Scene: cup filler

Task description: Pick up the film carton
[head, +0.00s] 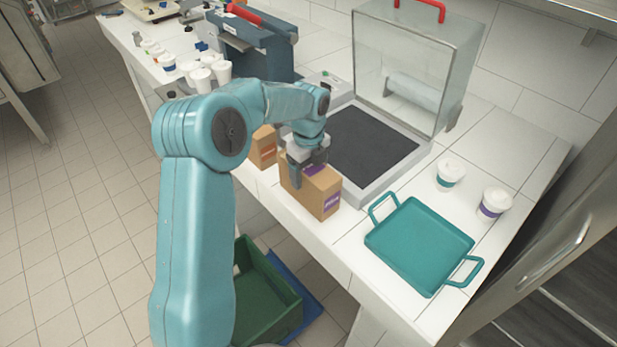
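Two brown cardboard cartons stand on the white counter, left of the sealing machine. The nearer carton (322,196) has purple labels. The other carton (263,148) has an orange label and stands farther back, partly behind my arm. The lettering is too small to tell which holds film. My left gripper (297,172) points down at the purple-labelled carton's top, at its far-left end. One dark finger lies against the near side of that carton; the other finger is hidden, so its grip is unclear. My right gripper is not in view.
The machine (360,147) has a dark bed and a raised clear lid. A teal tray (420,245) and two lidded cups (450,174) (494,204) are to the right. Several white cups (200,79) stand at the back left. A green crate (262,300) is on the floor below.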

